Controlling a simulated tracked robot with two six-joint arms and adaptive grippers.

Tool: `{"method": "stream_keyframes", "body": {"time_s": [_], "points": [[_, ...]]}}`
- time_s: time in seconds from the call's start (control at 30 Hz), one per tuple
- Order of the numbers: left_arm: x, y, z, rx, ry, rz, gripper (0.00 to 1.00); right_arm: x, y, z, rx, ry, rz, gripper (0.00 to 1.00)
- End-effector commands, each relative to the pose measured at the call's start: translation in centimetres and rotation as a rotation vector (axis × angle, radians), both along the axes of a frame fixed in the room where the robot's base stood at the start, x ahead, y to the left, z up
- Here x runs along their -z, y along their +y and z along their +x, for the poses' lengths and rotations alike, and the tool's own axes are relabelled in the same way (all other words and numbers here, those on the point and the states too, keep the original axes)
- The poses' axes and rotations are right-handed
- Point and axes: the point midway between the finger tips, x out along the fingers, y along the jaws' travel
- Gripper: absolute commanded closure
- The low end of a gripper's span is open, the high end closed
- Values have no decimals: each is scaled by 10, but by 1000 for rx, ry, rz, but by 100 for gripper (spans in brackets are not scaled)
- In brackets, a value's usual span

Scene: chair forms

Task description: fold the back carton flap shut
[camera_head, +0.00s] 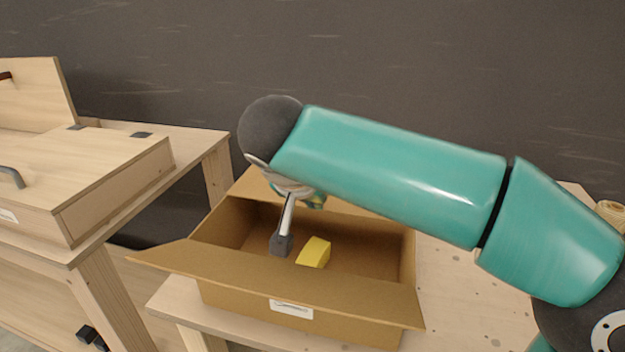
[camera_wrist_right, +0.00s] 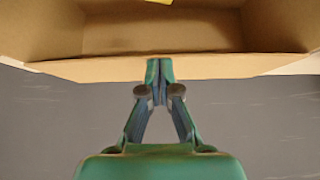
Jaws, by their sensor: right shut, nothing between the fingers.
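The brown carton (camera_head: 345,318) stands open on the table. Its back flap (camera_head: 246,184) stands out from the rear edge, partly hidden behind my right arm. In the right wrist view the back flap (camera_wrist_right: 95,70) shows as a pale strip along the carton's edge. My left gripper is out of view.
The front flap (camera_head: 290,287) is open, spread outward towards me. A dark wall is behind.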

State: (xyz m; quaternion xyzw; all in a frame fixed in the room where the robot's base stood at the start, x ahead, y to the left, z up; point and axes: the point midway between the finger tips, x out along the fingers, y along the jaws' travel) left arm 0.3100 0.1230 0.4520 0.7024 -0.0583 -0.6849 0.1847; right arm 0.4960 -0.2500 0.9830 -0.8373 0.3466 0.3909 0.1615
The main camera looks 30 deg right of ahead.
Motion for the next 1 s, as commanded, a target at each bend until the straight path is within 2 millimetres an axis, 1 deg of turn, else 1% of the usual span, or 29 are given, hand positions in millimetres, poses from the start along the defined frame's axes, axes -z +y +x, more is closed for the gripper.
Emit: {"method": "stream_keyframes", "body": {"time_s": [0.03, 0.1, 0.33, 0.43, 0.57, 0.67, 0.77, 1.0], "points": [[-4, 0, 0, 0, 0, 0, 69, -5, 0, 0, -1, -1, 1, 100], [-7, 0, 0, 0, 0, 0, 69, -8, 0, 0, -1, -1, 1, 100], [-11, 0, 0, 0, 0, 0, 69, -13, 1, 0, -1, 0, 0, 100], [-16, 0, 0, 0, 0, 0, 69, -20, 1, 0, -1, 0, 0, 100], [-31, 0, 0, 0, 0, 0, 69, -37, 1, 1, -3, 0, 0, 100], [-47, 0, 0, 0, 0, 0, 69, -55, 1, 1, -3, -2, 0, 100], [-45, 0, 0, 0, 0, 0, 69, -66, 13, -9, -8, -3, 1, 100], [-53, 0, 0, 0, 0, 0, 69, -101, 38, -35, -5, -3, 1, 100]]}}
